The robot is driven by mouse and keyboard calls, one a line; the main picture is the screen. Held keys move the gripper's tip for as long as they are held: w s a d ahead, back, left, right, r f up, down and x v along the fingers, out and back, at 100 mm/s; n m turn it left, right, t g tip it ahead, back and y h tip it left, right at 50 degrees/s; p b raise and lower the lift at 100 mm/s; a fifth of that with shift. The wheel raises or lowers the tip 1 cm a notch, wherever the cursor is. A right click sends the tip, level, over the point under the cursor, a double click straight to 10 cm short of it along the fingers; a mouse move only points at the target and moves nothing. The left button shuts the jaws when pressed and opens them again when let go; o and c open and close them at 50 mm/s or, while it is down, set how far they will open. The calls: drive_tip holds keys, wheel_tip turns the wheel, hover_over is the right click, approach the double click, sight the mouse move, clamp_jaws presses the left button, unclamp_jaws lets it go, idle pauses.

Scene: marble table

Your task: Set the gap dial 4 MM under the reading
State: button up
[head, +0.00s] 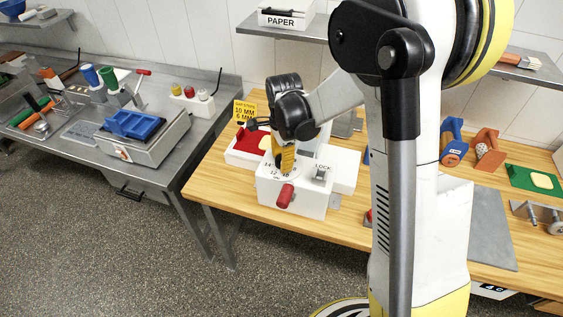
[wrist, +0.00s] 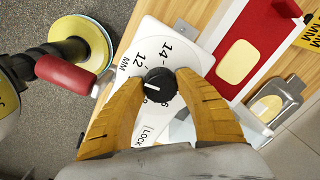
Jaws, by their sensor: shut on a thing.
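The gap dial is a black round knob (wrist: 158,87) on a white plate (wrist: 122,101) with printed numbers, 14 and 12 legible above its left side and smaller ones partly hidden below. Its white mark points left, below the 12; the number there is hidden by a finger. My gripper (wrist: 161,79) has its yellow fingers closed on both sides of the knob. In the head view my gripper (head: 284,160) reaches down onto the white machine (head: 305,205). A yellow card (head: 245,112) behind it shows 10 MM and 6 MM; its top line is too small to read.
A red crank handle (head: 286,195) sticks out of the machine's front, and a LOCK knob (head: 321,173) stands right of the dial. A red pad (head: 248,141) lies behind left. Blue and orange tools (head: 454,142) stand farther right on the wooden table (head: 215,183).

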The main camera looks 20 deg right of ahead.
drive_tip(key=n+b, duration=0.1)
drive_tip(key=n, duration=0.3)
drive_tip(key=shift+s+f+n, duration=0.1)
drive_tip(key=shift+n, duration=0.2)
drive_tip(key=n+b, duration=0.1)
drive_tip(key=n, duration=0.2)
drive_tip(key=shift+n, duration=0.4)
drive_tip(key=n+b, duration=0.1)
drive_tip(key=n, duration=0.3)
drive_tip(key=shift+s+d+y, duration=0.1)
drive_tip(key=shift+y, duration=0.2)
drive_tip(key=n+b, duration=0.1)
drive_tip(key=n, duration=0.4)
drive_tip(key=shift+d+g, duration=0.1)
drive_tip(key=shift+g, duration=0.2)
drive_tip(key=n, duration=0.4)
drive_tip(key=shift+n, duration=0.3)
drive_tip(key=n, duration=0.4)
drive_tip(key=shift+d+b, duration=0.1)
drive_tip(key=shift+b, duration=0.3)
drive_tip(key=n, duration=0.5)
drive_tip(key=shift+w+g, duration=0.2)
drive_tip(key=shift+g, duration=0.1)
drive_tip(key=shift+n, duration=1.8)
